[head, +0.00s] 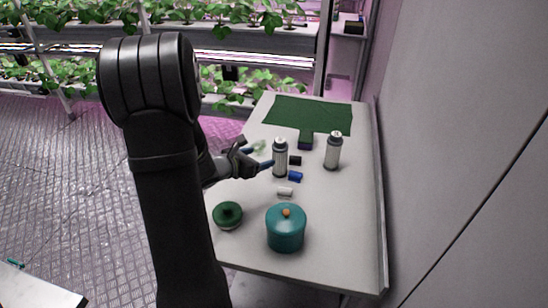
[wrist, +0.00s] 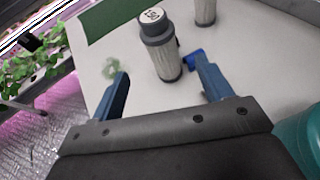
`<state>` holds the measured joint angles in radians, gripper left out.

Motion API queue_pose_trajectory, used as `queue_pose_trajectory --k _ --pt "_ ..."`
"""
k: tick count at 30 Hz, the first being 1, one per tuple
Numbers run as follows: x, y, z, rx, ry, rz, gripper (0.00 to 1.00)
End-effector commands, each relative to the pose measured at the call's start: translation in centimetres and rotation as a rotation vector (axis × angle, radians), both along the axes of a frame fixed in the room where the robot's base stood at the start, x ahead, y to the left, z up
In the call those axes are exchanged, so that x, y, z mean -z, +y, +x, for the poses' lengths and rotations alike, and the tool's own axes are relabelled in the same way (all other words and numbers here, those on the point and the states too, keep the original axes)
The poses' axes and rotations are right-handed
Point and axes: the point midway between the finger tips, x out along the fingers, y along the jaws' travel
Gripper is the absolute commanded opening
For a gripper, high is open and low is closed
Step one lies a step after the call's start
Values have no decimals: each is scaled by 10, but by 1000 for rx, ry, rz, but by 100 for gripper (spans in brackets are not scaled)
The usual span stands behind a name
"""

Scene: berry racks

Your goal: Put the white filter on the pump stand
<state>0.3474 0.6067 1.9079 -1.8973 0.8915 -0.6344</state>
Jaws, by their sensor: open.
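A white filter (head: 280,160) with a grey cap stands upright near the middle of the table. It also shows in the wrist view (wrist: 164,58), with a pale label on its cap. A second, similar white filter (head: 333,152) stands upright to its right, partly cut off in the wrist view (wrist: 205,12). My gripper (head: 258,157) is open, its blue fingers pointing at the nearer filter. In the wrist view that filter shows between the fingertips (wrist: 163,68), with a gap on each side. I cannot clearly identify the pump stand; a dark block with purple (head: 305,143) stands behind the filters.
A teal lidded pot (head: 286,232) and a round green object (head: 228,214) stand at the front. A small blue piece (head: 295,177), a black piece (head: 295,160) and a white piece (head: 285,191) lie near the filter. A green mat (head: 312,114) covers the back. The right side is clear.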

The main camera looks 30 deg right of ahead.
Motion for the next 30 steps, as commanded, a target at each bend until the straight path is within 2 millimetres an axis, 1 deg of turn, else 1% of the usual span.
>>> queue_pose_trajectory --k 8,14,16,20,27,30 --pt "-1 1 0 -1 0 1 72" --pt "-12 28 -7 -6 7 17 72" --pt "-12 27 -8 -3 10 20 72" --pt "-2 7 -3 1 12 20 72" --pt "19 -40 12 1 12 20 72" --pt "26 -57 18 0 11 21 72"
